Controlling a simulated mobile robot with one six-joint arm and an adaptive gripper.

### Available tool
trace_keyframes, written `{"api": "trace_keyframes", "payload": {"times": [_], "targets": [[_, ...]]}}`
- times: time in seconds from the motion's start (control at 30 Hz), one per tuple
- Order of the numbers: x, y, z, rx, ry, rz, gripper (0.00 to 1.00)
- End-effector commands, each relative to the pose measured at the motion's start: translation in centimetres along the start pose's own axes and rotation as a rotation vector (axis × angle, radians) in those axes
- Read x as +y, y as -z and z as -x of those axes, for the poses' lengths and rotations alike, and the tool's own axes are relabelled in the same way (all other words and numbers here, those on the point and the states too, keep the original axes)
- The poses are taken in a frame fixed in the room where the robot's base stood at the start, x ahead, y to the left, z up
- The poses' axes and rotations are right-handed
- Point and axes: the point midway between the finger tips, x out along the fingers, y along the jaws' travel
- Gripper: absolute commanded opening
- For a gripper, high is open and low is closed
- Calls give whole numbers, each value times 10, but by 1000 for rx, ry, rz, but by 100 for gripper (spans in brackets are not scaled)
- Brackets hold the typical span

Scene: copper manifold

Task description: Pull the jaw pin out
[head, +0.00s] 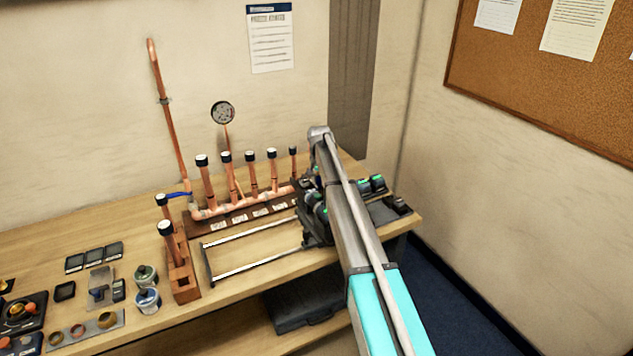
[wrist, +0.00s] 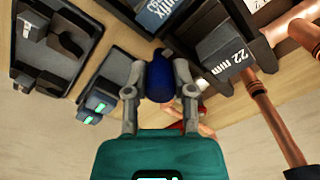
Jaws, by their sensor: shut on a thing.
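In the wrist view my gripper (wrist: 160,76) is shut on a dark blue rounded knob (wrist: 161,88), which appears to be the head of the jaw pin. One finger presses on each side of it. The pin's shaft does not show, so I cannot tell how far it sits in its hole. A black block marked "22 mm" (wrist: 233,60) lies right of the knob, and a dark part with blue-and-white lettering (wrist: 158,14) is above it. In the head view my arm hides the fingers and the knob; a black tool with green parts (head: 315,215) shows beside the arm.
The copper manifold (head: 240,205) with several black-capped upright pipes stands left of my arm, and copper pipes (wrist: 268,110) are close right in the wrist view. Two pale rails (head: 250,262) lie in front. A black tray (wrist: 50,45) is at upper left.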

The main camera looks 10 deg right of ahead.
Motion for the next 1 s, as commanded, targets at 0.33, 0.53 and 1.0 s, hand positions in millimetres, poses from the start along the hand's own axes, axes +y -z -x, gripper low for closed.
{"api": "trace_keyframes", "payload": {"times": [0.33,0.53,1.0], "targets": [[16,14,0,-3,-3,-4,0],[37,35,-1,-4,-4,-3,0],[43,39,0,0,-7,-4,57]]}}
